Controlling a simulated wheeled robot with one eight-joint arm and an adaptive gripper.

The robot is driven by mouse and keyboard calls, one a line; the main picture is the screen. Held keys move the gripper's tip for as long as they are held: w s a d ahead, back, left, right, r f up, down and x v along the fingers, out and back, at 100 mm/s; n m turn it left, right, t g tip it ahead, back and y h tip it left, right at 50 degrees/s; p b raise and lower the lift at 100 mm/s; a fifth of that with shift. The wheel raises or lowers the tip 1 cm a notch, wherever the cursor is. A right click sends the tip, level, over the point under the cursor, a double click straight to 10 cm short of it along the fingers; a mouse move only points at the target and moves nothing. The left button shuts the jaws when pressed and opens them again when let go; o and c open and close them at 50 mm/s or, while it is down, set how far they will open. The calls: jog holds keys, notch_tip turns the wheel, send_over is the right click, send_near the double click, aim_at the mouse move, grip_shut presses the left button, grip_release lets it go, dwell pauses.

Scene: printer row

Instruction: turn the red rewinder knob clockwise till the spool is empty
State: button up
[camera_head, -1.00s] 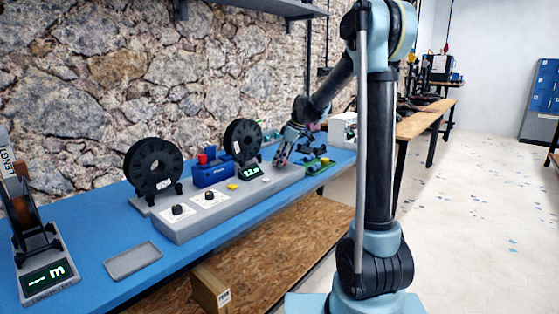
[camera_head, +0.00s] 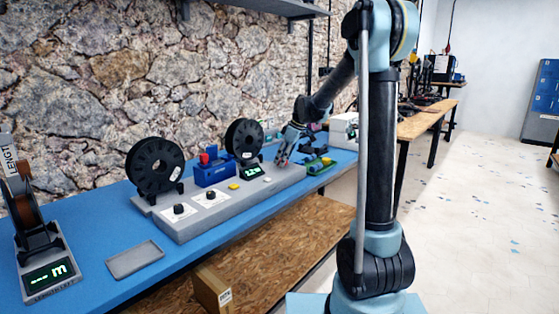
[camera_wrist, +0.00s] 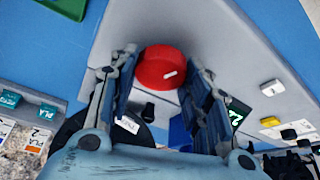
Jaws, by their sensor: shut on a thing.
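The red rewinder knob (camera_wrist: 160,68) is a round cap with a white mark, which points right in the wrist view. My gripper (camera_wrist: 163,58) has one finger on each side of the knob and is shut on it. In the head view my gripper (camera_head: 282,158) is at the right end of the grey rewinder base (camera_head: 225,208), and the knob is hidden there. Two black spools stand on the rewinder, a left spool (camera_head: 155,165) and a right spool (camera_head: 243,138). A small green display (camera_head: 251,171) is lit below the right spool; its digits are too small to read surely.
A blue box with a red top (camera_head: 212,174) stands between the spools. A yellow button (camera_head: 234,186) and two black dials are on the base. A grey tray (camera_head: 135,260) and a length gauge (camera_head: 48,278) stand at left. Green and dark items (camera_head: 318,164) lie close right of my gripper.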

jog(key=shift+w+d+m, duration=0.1)
jog(key=shift+w+m, duration=0.15)
jog(key=shift+m, duration=0.05)
dwell(1.4)
jog(key=o, duration=1)
jog(key=shift+o, duration=0.2)
jog(key=shift+s, duration=0.1)
jog(key=v, duration=1.2)
jog(key=shift+s, duration=0.15)
